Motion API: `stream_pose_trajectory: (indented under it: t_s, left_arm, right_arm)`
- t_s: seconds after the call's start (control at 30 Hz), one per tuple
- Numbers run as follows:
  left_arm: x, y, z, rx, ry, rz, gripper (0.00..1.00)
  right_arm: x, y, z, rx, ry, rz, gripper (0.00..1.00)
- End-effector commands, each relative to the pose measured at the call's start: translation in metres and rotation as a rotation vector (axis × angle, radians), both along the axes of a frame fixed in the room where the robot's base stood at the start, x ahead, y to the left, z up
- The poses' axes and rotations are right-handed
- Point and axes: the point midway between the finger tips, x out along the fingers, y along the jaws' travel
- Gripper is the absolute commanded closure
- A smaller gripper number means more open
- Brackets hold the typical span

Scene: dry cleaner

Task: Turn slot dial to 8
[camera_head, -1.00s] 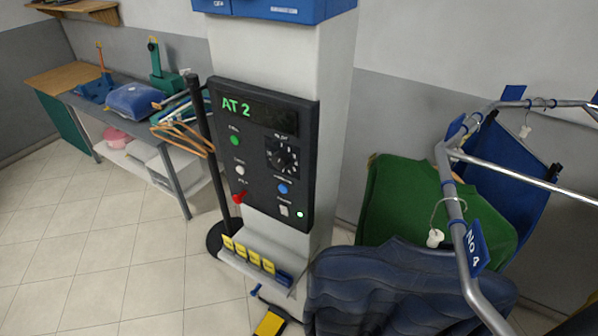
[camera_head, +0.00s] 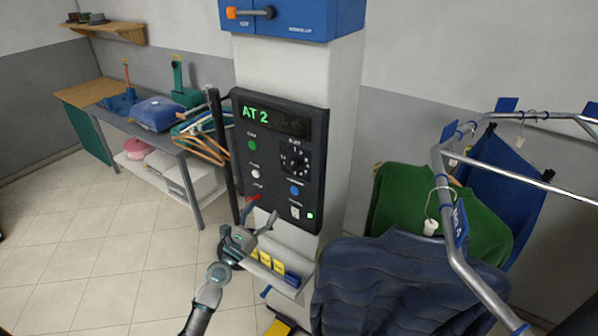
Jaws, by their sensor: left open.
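The slot dial (camera_head: 295,160) is a round black knob with a ring of white marks on the black control panel (camera_head: 278,128). The panel's display (camera_head: 256,115) reads "AT 2" in green. I cannot make out exactly which number the dial points to. My left gripper (camera_head: 262,212) is open and empty, below and to the left of the dial, in front of the panel's lower edge. My right gripper is not in view.
A green button (camera_head: 252,144), a white button (camera_head: 256,173) and a blue button (camera_head: 295,190) sit around the dial. A black pole with hangers (camera_head: 203,146) stands left of the panel. A curved rail (camera_head: 447,200) with hanging garments is at the right.

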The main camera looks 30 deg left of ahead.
Motion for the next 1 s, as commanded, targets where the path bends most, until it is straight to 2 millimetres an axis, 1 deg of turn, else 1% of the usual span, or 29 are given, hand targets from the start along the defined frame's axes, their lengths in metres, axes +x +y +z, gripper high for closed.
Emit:
stream_pose_trajectory:
  t_s: [0.03,0.2,0.4,0.5,0.6,0.7,0.8,1.0]
  left_arm:
    - [0.009,0.0,0.008,0.002,-0.002,0.001,0.23]
    - [0.045,-0.005,0.024,0.005,-0.002,0.0,0.23]
    - [0.089,-0.011,0.041,0.008,-0.003,0.002,0.23]
    - [0.11,-0.013,0.048,0.009,-0.003,0.002,0.23]
    - [0.125,-0.014,0.053,0.01,-0.002,0.002,0.23]
    - [0.137,-0.014,0.057,0.007,-0.001,0.003,0.23]
    - [0.143,-0.013,0.06,0.006,0.0,0.002,0.23]
    - [0.146,-0.013,0.061,0.007,0.001,0.002,0.23]
  right_arm:
    - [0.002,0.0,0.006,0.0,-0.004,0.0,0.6]
    - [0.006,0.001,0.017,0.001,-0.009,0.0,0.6]
    - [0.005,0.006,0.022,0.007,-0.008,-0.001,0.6]
    - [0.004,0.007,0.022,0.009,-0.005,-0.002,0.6]
    - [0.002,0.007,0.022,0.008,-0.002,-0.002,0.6]
    - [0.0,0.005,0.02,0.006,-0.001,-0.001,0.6]
    - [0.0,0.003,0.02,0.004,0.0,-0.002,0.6]
    - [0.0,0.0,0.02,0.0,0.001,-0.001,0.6]
